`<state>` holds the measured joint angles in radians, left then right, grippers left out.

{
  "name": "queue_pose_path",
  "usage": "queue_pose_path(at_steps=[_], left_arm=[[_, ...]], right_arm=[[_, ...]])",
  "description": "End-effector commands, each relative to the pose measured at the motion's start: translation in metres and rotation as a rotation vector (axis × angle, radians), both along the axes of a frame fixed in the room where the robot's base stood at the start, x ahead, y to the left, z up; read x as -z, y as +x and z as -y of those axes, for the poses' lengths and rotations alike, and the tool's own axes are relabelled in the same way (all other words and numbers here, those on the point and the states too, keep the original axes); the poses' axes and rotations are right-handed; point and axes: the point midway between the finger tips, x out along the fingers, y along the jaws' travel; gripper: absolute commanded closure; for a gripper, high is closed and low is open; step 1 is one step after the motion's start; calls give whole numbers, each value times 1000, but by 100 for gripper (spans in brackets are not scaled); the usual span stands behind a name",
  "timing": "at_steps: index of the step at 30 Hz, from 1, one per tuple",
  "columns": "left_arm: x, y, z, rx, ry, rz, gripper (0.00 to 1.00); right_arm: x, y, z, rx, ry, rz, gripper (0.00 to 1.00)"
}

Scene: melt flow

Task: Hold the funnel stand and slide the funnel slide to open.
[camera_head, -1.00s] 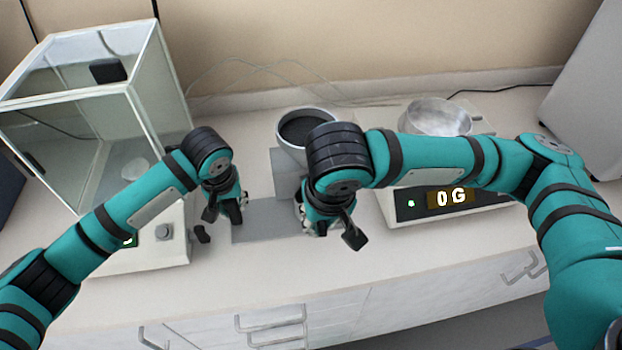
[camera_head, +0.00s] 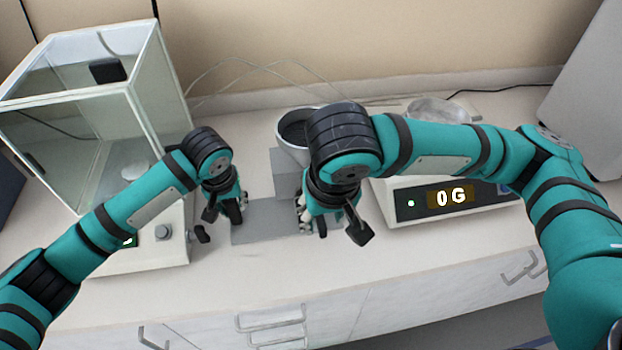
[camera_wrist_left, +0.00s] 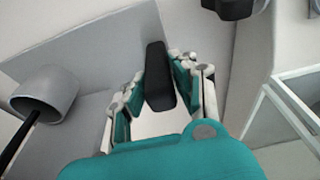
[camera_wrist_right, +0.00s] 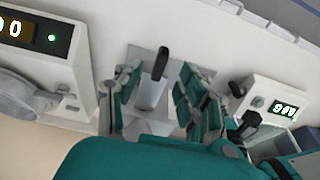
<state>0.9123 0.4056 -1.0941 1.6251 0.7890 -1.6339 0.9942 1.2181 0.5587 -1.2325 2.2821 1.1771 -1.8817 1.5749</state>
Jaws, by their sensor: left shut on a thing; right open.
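The grey funnel stand has a flat base plate (camera_head: 262,222) and a grey upright block (camera_head: 286,170). The round grey funnel (camera_head: 290,124) with dark contents sits on top, partly covered by my right wrist. My right gripper (camera_head: 312,218) is open at the right side of the stand. In the right wrist view its fingers (camera_wrist_right: 158,92) are apart, with the stand between them.
A glass-walled balance (camera_head: 150,165) stands close on the left. A scale (camera_head: 415,207) reading 0 G stands on the right, bearing a metal pan (camera_head: 435,108) partly behind my right arm. The counter front (camera_head: 260,262) is clear. Cables lie behind the funnel.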

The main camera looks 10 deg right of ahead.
Motion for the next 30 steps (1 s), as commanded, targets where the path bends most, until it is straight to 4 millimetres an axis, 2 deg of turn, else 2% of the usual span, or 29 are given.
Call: queue_pose_path(at_steps=[15, 26, 30], left_arm=[[2, -1, -1, -1, 2, -3, 100], [1, -1, -1, -1, 2, -3, 100], [1, -1, -1, -1, 2, -3, 100]], right_arm=[[-40, -10, 0, -2, 0, 2, 60], [-46, -12, 0, -1, -1, 1, 60], [-46, -12, 0, -1, 0, 1, 44]])
